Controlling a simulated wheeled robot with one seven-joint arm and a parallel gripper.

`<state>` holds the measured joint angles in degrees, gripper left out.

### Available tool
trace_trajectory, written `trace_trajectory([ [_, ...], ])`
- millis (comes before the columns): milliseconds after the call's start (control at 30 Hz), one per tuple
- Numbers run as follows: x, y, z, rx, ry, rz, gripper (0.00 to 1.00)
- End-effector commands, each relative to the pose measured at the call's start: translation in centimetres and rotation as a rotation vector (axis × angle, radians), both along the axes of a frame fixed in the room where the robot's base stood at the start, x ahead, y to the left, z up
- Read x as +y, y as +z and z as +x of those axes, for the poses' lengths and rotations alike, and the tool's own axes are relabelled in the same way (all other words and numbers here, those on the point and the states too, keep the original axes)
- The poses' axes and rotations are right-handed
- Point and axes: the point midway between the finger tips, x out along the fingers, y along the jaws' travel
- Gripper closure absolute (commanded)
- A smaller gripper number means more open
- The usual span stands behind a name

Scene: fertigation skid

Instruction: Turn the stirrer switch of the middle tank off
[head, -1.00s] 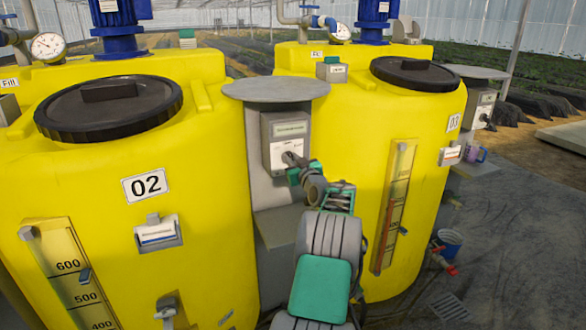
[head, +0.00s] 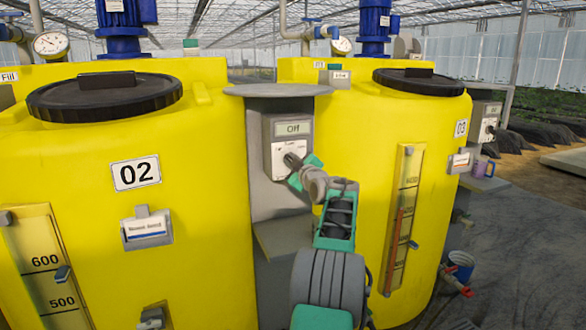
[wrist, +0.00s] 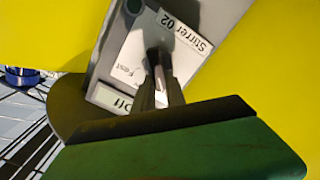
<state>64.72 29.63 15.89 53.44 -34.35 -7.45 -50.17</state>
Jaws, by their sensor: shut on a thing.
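The stirrer control box (head: 290,147) stands on a grey post between tank 02 (head: 190,200) and tank 03 (head: 350,130). Its display (head: 293,129) reads "Off". In the wrist view the box's label (wrist: 180,32) reads "Stirrer 02", and the display (wrist: 112,98) also reads "Off". My gripper (head: 294,161) is at the box's front, shut on the dark rotary switch knob (wrist: 153,57). The fingers hide most of the knob, so its exact pointing angle is hard to tell.
A round grey cover (head: 278,90) sits above the box. A grey ledge (head: 283,238) juts out below it. Another control box (head: 485,122) stands beyond tank 03, with a purple mug (head: 483,168) near it.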

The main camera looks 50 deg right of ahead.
Motion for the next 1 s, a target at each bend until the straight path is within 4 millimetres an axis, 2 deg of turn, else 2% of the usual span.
trace_trajectory([
  [433, -0.10, -0.13, -0.07, 0.010, -0.003, -0.011, 1.00],
  [467, -0.10, -0.13, -0.07, 0.010, -0.003, -0.011, 0.83],
  [700, 0.01, -0.08, 0.03, 0.008, 0.000, -0.010, 0.64],
  [1000, 0.12, -0.03, -0.17, 0.007, -0.001, -0.011, 0.62],
])
